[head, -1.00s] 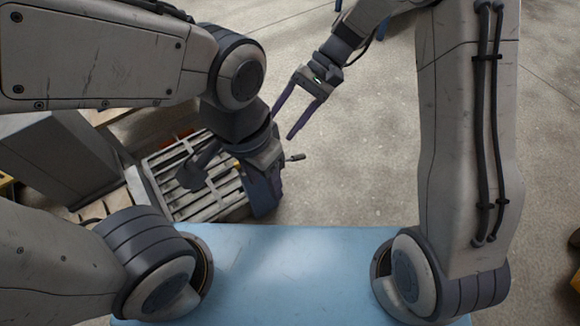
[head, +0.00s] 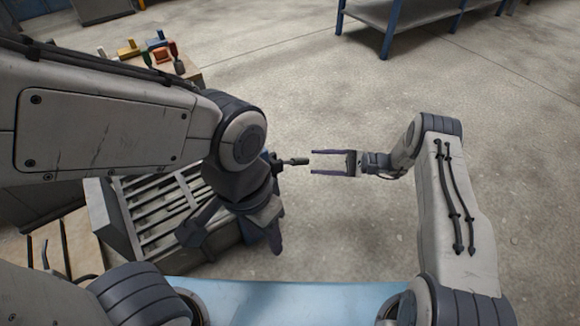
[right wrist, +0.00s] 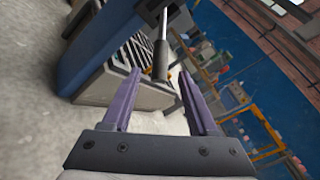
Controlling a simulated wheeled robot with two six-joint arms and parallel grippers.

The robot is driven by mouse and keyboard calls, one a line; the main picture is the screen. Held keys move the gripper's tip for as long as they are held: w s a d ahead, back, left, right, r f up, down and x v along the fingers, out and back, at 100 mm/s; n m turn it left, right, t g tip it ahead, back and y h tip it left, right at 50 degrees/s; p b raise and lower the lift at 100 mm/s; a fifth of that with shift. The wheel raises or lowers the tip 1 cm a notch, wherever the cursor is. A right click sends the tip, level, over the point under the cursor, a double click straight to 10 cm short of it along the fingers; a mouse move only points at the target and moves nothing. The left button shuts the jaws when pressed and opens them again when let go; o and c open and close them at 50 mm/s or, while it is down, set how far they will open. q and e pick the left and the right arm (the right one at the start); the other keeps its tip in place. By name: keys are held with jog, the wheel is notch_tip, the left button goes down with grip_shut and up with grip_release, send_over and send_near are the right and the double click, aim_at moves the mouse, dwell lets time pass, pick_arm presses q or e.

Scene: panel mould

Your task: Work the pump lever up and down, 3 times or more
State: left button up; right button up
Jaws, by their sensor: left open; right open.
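The pump lever (head: 294,161) is a short dark handle that sticks out to the right from behind my left arm in the head view. In the right wrist view it is a metal rod with a black grip (right wrist: 160,60). My right gripper (head: 312,162) is open, its purple fingers pointing left at the lever's end. In the right wrist view the grip's end appears between the fingertips, with gaps on both sides. The blue pump body (right wrist: 98,45) shows in the right wrist view; my left arm largely hides it in the head view. My left gripper (head: 236,228) is dark, partly hidden, and open.
A slatted metal grate (head: 128,218) lies below my left arm. A bench with coloured tools (head: 190,68) stands behind it, and a blue-legged table (head: 385,30) at the back. A light blue surface (head: 270,298) is in front. The floor on the right is clear.

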aim_at(293, 162)
jog(key=a+b, duration=0.3)
jog(key=a, duration=0.6)
jog(key=shift+a, duration=0.1)
grip_shut()
dwell(1.1)
